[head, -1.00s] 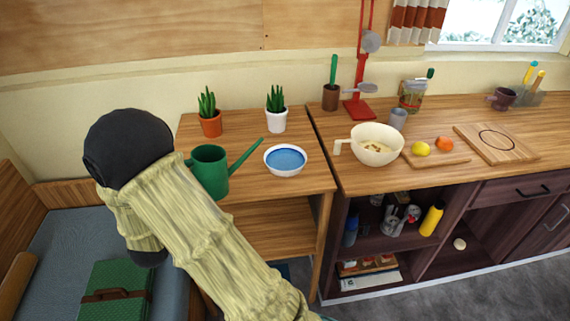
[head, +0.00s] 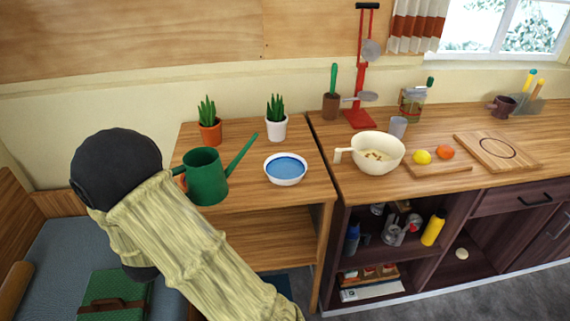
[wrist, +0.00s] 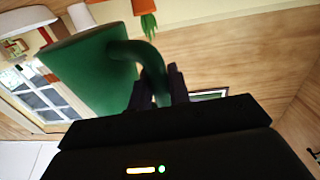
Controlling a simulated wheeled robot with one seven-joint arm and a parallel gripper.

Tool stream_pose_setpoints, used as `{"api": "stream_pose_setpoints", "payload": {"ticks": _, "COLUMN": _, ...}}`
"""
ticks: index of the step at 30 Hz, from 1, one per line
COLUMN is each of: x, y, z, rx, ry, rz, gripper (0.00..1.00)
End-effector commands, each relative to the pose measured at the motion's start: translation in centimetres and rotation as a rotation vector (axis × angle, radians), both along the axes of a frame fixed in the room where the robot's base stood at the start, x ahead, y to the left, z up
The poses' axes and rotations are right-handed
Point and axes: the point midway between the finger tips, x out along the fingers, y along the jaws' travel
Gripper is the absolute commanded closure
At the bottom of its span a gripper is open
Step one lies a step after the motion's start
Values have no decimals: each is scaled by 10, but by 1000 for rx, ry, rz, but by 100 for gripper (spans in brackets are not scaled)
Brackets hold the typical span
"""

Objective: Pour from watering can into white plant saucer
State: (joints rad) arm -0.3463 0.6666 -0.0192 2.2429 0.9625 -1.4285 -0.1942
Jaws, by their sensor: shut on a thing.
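The green watering can (head: 208,178) is roughly upright at the left of the wooden side table, its spout pointing up and right. In the wrist view my gripper (wrist: 160,86) is shut on the can's curved handle, and the can's green body (wrist: 92,66) fills the left. In the head view my arm hides the gripper. The white plant saucer (head: 285,183) sits on the table right of the can and holds blue liquid. The spout tip is up and left of the saucer, apart from it. No stream shows at the spout.
A terracotta plant pot (head: 211,133) and a white plant pot (head: 276,129) stand behind. The counter at right holds a cream bowl (head: 377,163), a red stand (head: 359,117) and cutting boards (head: 498,152). A green case (head: 115,297) lies on the blue cushion at lower left.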

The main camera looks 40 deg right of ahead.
Motion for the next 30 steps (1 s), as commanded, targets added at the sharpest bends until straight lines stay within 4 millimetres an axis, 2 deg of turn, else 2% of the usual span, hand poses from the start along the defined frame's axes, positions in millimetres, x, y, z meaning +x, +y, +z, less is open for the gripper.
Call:
{"api": "stream_pose_setpoints", "payload": {"ticks": 1, "x": 0, "y": 0, "z": 13, "rx": -3, "ry": -4, "rz": 0, "gripper": 100}}
{"api": "stream_pose_setpoints", "payload": {"ticks": 12, "x": 0, "y": 1, "z": 52, "rx": -1, "ry": -3, "rz": 1, "gripper": 100}}
{"api": "stream_pose_setpoints", "payload": {"ticks": 30, "x": 0, "y": 2, "z": 54, "rx": -1, "ry": -3, "rz": 4, "gripper": 100}}
